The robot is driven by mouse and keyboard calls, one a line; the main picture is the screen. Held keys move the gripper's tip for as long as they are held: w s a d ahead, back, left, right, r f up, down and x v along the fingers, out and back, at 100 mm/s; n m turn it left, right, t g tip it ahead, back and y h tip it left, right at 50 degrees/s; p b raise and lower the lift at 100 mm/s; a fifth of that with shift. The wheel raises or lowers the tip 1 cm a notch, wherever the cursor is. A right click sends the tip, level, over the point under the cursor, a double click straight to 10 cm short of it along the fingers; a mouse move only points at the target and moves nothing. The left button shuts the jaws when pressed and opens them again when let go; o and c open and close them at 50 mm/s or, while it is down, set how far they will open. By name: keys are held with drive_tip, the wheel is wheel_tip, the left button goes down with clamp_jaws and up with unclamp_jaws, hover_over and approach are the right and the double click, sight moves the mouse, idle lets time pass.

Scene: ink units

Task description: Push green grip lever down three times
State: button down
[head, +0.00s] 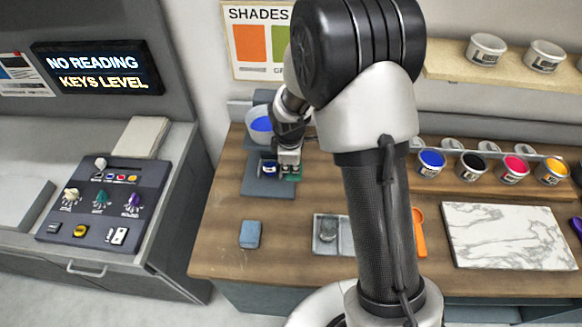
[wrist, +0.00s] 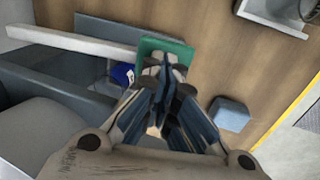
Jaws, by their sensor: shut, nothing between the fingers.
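The green grip (wrist: 182,47) is at the end of a pale lever bar (wrist: 75,42) in the wrist view. In the head view a bit of the green grip (head: 295,177) shows just below my gripper (head: 289,166), at the dark grey ink unit (head: 262,189). My gripper also shows in the wrist view (wrist: 163,68), with its fingers shut and empty. The fingertips overlap the green grip in the picture; I cannot tell whether they touch it. A small blue cup (head: 269,169) stands on the unit beside the grip. The fingers hide part of the grip.
A blue-grey block (head: 250,234) and a small tray (head: 325,247) lie in front on the wooden bench (head: 222,235). Ink pots, including a blue one (head: 431,163), and a marble slab (head: 507,236) are to the right. A key panel (head: 103,201) is at left.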

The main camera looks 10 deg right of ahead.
sight(291, 174)
drive_tip(key=shift+s+f+t+b, duration=0.15)
drive_tip(key=shift+f+t+b, duration=0.35)
drive_tip(key=shift+f, duration=0.45)
drive_tip(key=shift+s+b+x, duration=0.15)
drive_tip(key=shift+b+x, duration=0.5)
drive_tip(key=shift+x, duration=0.2)
drive_tip(key=shift+s+b+x, duration=0.1)
drive_tip(key=shift+b+x, duration=0.5)
drive_tip(key=shift+x, duration=0.3)
drive_tip(key=shift+s+f, duration=0.1)
drive_tip(key=shift+f, duration=0.1)
drive_tip(key=shift+s+f, duration=0.1)
